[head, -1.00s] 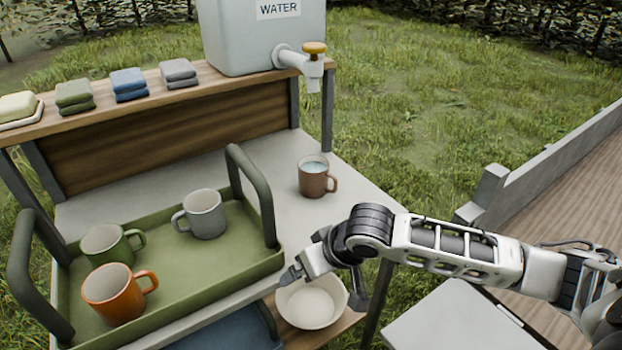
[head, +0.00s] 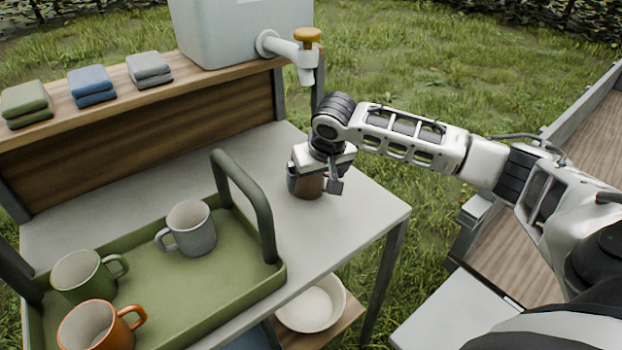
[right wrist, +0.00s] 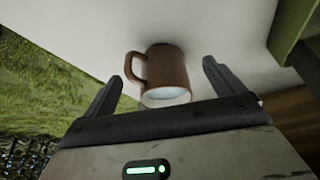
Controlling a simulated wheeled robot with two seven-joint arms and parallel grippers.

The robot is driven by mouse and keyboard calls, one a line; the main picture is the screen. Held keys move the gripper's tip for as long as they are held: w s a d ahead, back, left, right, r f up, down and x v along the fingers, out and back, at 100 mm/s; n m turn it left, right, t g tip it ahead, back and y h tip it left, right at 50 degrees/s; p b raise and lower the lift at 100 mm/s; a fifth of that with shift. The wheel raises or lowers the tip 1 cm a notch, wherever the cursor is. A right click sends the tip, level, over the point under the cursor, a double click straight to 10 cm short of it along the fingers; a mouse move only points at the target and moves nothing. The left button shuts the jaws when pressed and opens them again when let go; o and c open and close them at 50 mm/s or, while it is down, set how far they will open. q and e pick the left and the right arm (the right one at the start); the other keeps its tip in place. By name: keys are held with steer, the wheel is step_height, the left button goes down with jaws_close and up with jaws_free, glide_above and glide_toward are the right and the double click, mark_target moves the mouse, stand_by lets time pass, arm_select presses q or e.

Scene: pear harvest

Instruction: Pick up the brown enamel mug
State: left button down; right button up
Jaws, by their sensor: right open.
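The brown enamel mug (head: 308,187) stands upright on the pale table top, below the water tap. In the head view my right gripper (head: 315,184) is over and around it and hides its upper part. In the right wrist view the mug (right wrist: 168,72) lies between the two spread fingers (right wrist: 160,80), with its handle toward the left finger and pale liquid inside its rim. Gaps show between the mug and both fingers, so the gripper is open and not holding it. My left gripper is not in view.
A green tray (head: 235,262) with a tall handle holds a grey mug (head: 190,228), a green mug (head: 86,275) and an orange mug (head: 98,326). The water tank (head: 240,30) and its tap (head: 295,50) are behind. A white bowl (head: 312,305) sits on the lower shelf.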

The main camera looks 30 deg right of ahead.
mark_target(310, 179)
steer(key=shift+w+d, duration=0.15)
steer(key=shift+w, duration=0.55)
steer(key=shift+w+d, duration=0.15)
steer(key=shift+w, duration=0.55)
steer(key=x, duration=0.5)
steer(key=c, duration=1.3)
